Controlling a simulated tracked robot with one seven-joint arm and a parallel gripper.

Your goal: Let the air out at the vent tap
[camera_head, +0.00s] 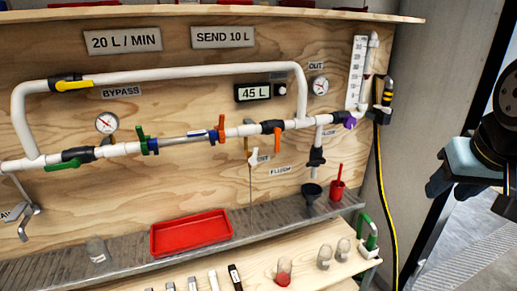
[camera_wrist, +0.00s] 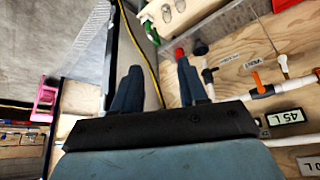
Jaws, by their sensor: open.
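A small white tap (camera_head: 253,157) with a thin tube hanging below it sits under the main pipe in the head view, beside a small label too blurred to read. I take it for the vent tap, but cannot be sure. It also shows in the wrist view (camera_wrist: 283,65), at the right. My gripper (camera_head: 440,187) is at the right edge of the head view, well away from the board and its taps. In the wrist view my gripper (camera_wrist: 160,80) has its two dark fingers apart, with nothing between them.
The main pipe carries green-handled valves (camera_head: 70,160), an orange-handled valve (camera_head: 272,127) and a purple one (camera_head: 346,118). A yellow-black cable (camera_head: 380,180) hangs between gripper and board.

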